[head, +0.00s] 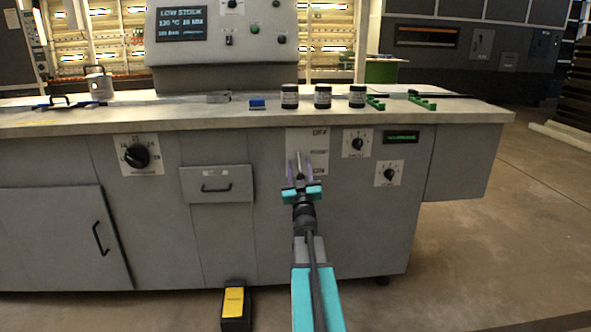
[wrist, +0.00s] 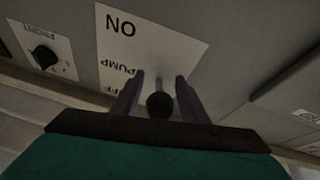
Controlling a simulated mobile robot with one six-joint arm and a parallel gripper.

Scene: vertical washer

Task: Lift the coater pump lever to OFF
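The pump lever (head: 299,158) stands out from a white plate (head: 320,144) on the front of the grey machine. The plate reads OFF at the top and ON near the bottom. My gripper (head: 300,168) is in front of the lower part of the plate, with one finger on each side of the lever. In the wrist view, which is upside down, the lever's round black knob (wrist: 160,105) sits between the two fingers of my gripper (wrist: 159,92). The fingers are apart and look open around it. I cannot tell whether either finger touches the lever.
A drawer (head: 217,184) and a large dial (head: 137,155) are left of the plate. Two smaller dials, one at the upper right (head: 356,143), are right of it. Dark jars (head: 322,96) stand on the worktop above. A yellow foot pedal (head: 234,303) is on the floor.

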